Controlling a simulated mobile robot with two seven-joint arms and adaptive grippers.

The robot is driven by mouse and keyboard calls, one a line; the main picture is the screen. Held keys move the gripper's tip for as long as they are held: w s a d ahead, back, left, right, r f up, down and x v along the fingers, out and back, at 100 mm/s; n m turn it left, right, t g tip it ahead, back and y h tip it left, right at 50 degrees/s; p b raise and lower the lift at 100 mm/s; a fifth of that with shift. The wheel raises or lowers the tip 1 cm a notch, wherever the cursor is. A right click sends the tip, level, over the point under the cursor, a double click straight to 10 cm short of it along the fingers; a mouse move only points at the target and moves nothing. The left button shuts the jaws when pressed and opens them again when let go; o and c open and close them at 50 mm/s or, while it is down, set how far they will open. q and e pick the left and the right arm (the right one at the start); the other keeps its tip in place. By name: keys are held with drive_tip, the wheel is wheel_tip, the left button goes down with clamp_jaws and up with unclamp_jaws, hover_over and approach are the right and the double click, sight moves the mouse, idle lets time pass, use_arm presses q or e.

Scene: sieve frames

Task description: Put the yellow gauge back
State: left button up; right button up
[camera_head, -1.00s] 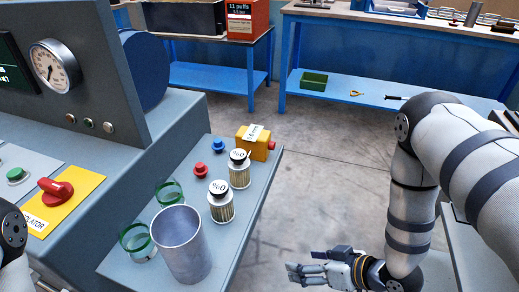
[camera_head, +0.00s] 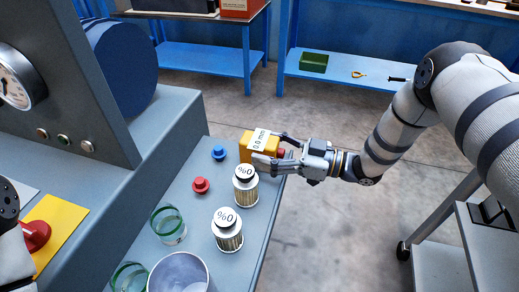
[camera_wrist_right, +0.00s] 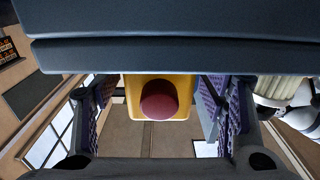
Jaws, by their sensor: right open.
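The yellow gauge (camera_head: 245,147) is a small block with a white "0.0 mm" label and a red knob. It sits on the grey bench top near its right edge, behind the two filter cartridges. My right gripper (camera_head: 270,147) is open, with its fingers on either side of the gauge from the right. The right wrist view shows the gauge (camera_wrist_right: 187,88), red knob facing the camera, between the two open fingers (camera_wrist_right: 160,105). I cannot tell whether the fingers touch it. My left gripper is out of view; only part of its arm shows at the left edge.
Two cartridges (camera_head: 228,236) marked "0%" stand close in front of the gauge. A red knob (camera_head: 200,186), a blue knob (camera_head: 219,153), green-rimmed glasses (camera_head: 168,226) and a metal cup (camera_head: 181,273) share the bench. A green box (camera_head: 314,62) lies on a blue shelf behind.

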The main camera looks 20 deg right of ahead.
sight(259, 139)
drive_tip(key=shift+x, duration=1)
drive_tip(key=c, duration=1.5)
drive_tip(key=shift+d+r, duration=0.1)
drive_tip(key=shift+r, duration=0.15)
drive_tip(key=shift+c, duration=0.2)
wheel_tip(259, 139, up, 3)
drive_tip(key=shift+w+p, duration=0.1)
drive_tip(key=shift+p, duration=0.3)
drive_tip(key=d+r, duration=0.9)
drive_tip(key=d, duration=0.5)
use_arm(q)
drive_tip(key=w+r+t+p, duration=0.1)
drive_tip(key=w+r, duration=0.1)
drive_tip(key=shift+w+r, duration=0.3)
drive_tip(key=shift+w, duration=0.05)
use_arm(e)
drive_tip(key=s+a+f, duration=0.2)
drive_tip(key=s+a, duration=0.9)
drive_tip(key=s, duration=0.4)
drive_tip(key=shift+s+f+t, duration=0.15)
drive_tip(key=shift+f+t, duration=0.15)
